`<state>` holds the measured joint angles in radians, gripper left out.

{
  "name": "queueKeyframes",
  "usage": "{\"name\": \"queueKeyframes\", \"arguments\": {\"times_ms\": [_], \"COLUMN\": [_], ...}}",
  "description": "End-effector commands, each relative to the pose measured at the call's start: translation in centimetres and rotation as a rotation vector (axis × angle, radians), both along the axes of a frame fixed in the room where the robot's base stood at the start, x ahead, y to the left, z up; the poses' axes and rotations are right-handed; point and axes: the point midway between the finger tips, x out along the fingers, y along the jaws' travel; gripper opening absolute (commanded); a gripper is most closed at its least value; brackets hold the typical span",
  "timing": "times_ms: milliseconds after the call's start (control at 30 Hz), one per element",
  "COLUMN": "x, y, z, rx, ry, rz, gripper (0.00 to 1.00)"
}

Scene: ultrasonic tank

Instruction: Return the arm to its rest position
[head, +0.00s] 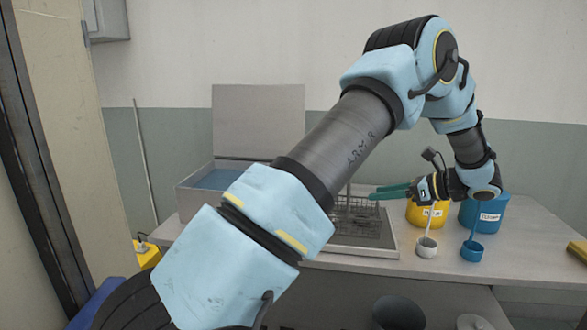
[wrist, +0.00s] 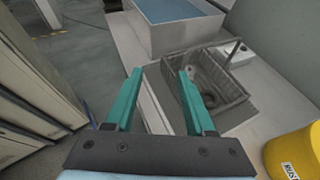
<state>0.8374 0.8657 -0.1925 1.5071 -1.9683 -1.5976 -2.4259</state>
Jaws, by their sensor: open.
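My arm reaches up and over across the head view, bent at the elbow. My gripper (head: 372,193) points left above the bench, near the wire basket (head: 362,213). In the wrist view my gripper's two green fingers (wrist: 158,76) stand apart with nothing between them. The basket (wrist: 205,85) shows beyond and to the right of the fingers, on a grey tray. The lower part of my arm hides part of the bench and tank in the head view.
An open ultrasonic tank (head: 197,190) with blue liquid stands at the bench's left. A yellow object (head: 578,250) lies at the right edge.

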Motion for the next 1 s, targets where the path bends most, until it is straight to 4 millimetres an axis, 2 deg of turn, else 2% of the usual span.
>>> {"name": "queueKeyframes", "arguments": {"times_ms": [267, 467, 567, 700, 767, 867, 967, 1000], "x": [4.5, 8.7, 10.7, 12.8, 12.8, 11.1, 7.6, 5.6], "y": [1.6, 3.2, 4.2, 6.3, 7.5, 9.9, 13.0, 14.6], "z": [0.9, 2.2, 2.8, 3.3, 3.1, 1.7, -0.7, -1.9], "rx": [0.074, 0.209, 0.327, 0.601, 0.77, 1.075, 1.389, 1.516], "ry": [0.076, 0.174, 0.244, 0.395, 0.485, 0.646, 0.809, 0.875], "rz": [-0.211, -0.469, -0.64, -0.963, -1.134, -1.417, -1.699, -1.817], "gripper": [0.55, 0.55, 0.55, 0.55, 0.55, 0.55, 0.55, 0.55]}}
